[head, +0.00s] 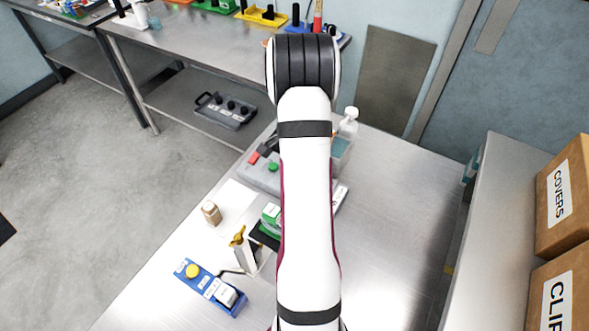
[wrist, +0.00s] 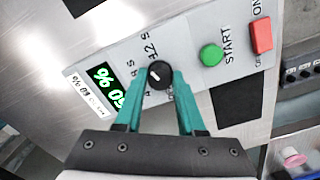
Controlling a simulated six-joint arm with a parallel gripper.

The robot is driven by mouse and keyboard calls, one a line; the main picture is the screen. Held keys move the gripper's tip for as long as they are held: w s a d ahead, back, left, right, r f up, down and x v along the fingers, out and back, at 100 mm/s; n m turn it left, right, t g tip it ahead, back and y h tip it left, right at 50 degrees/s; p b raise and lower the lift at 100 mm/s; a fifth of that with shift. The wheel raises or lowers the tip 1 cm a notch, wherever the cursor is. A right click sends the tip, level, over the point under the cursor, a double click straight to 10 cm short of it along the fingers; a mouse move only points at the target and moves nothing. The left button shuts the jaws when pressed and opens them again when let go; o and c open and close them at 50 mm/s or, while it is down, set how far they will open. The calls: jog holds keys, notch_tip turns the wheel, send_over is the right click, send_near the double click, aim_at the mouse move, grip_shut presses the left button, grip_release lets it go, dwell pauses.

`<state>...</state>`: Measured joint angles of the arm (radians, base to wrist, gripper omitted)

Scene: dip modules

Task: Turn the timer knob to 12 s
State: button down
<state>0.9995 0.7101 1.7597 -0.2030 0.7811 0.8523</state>
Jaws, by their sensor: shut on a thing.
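In the wrist view, the black timer knob (wrist: 159,73) sits on a light grey control panel (wrist: 190,78). The teal fingers of my gripper (wrist: 159,82) are shut on the knob from both sides. A short white mark shows on the knob's face; its exact direction is hard to read. Printed labels beside the knob include 12 S, and others are partly hidden by a finger. A green-lit display (wrist: 108,85) is to the left of the knob. In the head view, the grey panel (head: 258,178) is partly behind my arm, and the gripper and knob are hidden.
In the wrist view, a green START button (wrist: 211,54) and a red ON switch (wrist: 261,37) lie right of the knob. In the head view, a blue module (head: 209,287), a small brown bottle (head: 211,212) and a clear bottle (head: 348,122) stand on the bench. The bench's right side is clear.

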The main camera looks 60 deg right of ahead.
jog(key=shift+m, duration=1.6)
jog(key=c, duration=0.5)
grip_release()
notch_tip(320, 180, up, 16)
